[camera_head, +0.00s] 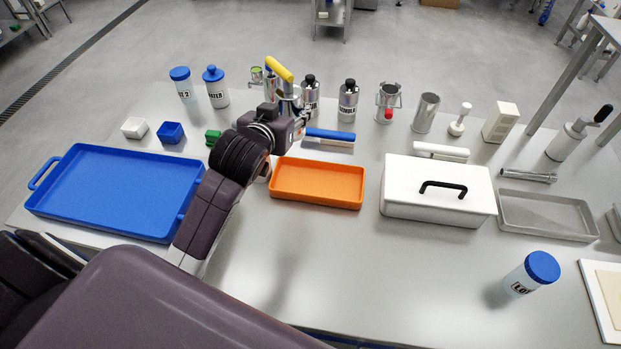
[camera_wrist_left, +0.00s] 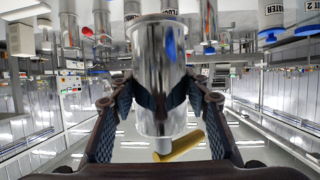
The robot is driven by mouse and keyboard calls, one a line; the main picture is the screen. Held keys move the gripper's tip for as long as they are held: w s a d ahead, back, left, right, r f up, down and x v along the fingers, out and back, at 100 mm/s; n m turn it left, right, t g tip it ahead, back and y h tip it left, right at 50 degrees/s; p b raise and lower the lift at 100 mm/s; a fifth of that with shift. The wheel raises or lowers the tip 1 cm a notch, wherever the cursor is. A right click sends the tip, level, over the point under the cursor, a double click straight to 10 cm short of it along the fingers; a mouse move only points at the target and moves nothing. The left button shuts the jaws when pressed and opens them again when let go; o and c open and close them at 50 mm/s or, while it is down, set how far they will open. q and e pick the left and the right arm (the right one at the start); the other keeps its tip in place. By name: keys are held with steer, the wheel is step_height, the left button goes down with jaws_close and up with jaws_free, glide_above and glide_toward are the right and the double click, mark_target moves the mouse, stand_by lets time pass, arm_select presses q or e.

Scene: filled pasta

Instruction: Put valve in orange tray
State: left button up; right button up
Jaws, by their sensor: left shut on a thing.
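The valve (camera_head: 288,94) has a shiny metal body and a yellow handle. In the head view it is upright above the back of the table, behind the orange tray. In the left wrist view the metal body (camera_wrist_left: 160,75) fills the middle, with the yellow handle at the lower end of the picture. My left gripper (camera_head: 296,116) is shut on the valve body, with a finger on each side. The orange tray (camera_head: 318,182) lies empty on the table, in front of the gripper. My right gripper is not in view.
A blue tray (camera_head: 115,190) lies left of my arm, and a white lidded box (camera_head: 436,190) stands right of the orange tray. Bottles, metal cups and a blue-handled brush (camera_head: 330,135) line the back. The table front is mostly clear apart from a blue-capped jar (camera_head: 531,273).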

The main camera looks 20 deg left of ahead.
arm_select(q)
step_height(320, 180, down, 19)
steer(key=shift+f, duration=0.1)
stand_by(0.3)
steer(key=o, duration=1.6)
steer(key=shift+s+f, duration=0.1)
steer(key=shift+o, duration=0.2)
steer(key=b+v, duration=0.1)
steer(key=v, duration=1.1)
